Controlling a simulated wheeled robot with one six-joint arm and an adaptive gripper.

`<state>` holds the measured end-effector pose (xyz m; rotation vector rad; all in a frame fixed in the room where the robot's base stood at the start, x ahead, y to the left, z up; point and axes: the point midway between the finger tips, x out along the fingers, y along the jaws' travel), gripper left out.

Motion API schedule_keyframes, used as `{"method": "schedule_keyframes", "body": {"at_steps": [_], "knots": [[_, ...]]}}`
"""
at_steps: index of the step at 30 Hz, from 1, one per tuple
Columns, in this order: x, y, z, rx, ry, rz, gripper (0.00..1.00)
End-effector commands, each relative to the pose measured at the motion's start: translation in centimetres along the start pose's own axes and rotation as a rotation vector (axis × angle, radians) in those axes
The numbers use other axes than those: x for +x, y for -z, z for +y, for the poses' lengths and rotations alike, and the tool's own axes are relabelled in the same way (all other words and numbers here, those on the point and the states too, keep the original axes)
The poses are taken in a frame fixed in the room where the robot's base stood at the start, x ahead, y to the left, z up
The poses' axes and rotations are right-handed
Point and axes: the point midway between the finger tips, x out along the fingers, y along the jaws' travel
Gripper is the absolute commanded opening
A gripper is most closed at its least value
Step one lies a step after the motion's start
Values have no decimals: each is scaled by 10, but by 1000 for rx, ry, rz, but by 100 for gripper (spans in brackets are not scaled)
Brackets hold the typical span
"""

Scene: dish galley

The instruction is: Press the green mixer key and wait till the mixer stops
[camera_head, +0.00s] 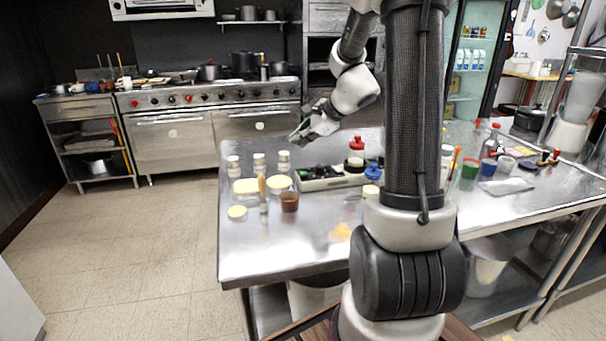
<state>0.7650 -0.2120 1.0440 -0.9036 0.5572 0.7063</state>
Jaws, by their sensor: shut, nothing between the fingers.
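My gripper (298,134) is shut and empty. It hangs in the air in front of the stove side, above the far left part of the steel table, near a grey tray. A white-based appliance (569,135) with a pale upper part stands at the right edge; it may be the mixer, but I cannot tell for sure. No green key can be made out on it. My gripper is far to the left of it and touches nothing that I can see. My arm hides the middle of the table.
The steel table (270,240) bears a grey tray (335,183) with dark and green items, several white-capped jars (259,163), a brown cup (289,202) and a red-capped bottle (356,146). A green cup (469,170) stands on the right. The floor at left is clear.

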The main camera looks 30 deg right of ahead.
Motion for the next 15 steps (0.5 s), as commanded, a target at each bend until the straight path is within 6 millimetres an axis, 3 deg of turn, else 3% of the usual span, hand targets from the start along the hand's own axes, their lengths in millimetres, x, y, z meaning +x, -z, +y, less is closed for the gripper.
{"method": "schedule_keyframes", "body": {"at_steps": [15], "knots": [[46, 34, 34, 1, -1, 1, 0]]}}
